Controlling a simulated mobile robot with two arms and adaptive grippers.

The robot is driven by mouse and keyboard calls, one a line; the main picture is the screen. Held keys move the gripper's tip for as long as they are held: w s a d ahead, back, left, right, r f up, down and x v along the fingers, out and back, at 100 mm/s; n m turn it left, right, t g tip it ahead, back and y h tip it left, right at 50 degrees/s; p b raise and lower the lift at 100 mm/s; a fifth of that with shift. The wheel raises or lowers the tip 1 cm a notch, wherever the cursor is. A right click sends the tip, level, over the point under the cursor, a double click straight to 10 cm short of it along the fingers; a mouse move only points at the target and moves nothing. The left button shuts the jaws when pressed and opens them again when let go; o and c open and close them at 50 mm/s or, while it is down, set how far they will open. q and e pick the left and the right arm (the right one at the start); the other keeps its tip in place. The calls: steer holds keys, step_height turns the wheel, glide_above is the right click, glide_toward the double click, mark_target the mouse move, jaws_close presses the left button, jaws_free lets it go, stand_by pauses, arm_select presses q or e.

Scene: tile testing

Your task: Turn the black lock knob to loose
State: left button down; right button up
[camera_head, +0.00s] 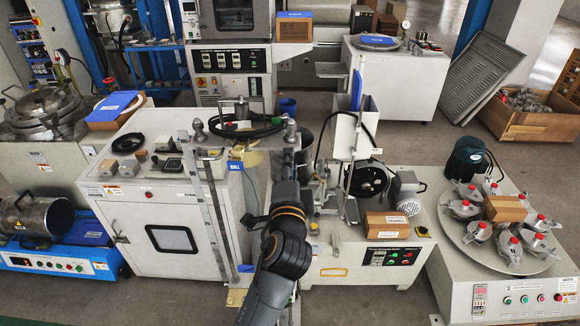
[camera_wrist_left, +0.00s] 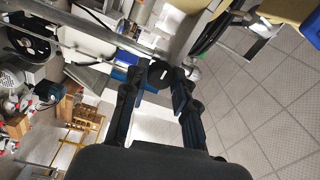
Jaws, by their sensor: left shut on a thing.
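The black lock knob (camera_wrist_left: 160,73) is a round knob with a white mark on its face, seen in the left wrist view. My left gripper (camera_wrist_left: 154,80) has one blue-padded finger on each side of the knob and is shut on it. In the head view my left arm reaches up from the bottom middle to the upright metal frame beside the white cabinet (camera_head: 160,215). The knob cannot be made out there, behind my arm. My right gripper is not in view.
Right of my arm stands a machine with a black fan wheel (camera_head: 368,181) and a cardboard box (camera_head: 387,225) on top. Further right is a round plate (camera_head: 455,236) with several red-capped grey parts. Black cables (camera_head: 245,128) hang over the frame's top.

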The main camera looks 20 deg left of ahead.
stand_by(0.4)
arm_select(q)
steer(key=c, duration=1.1)
jaws_free()
steer(key=shift+o, duration=0.2)
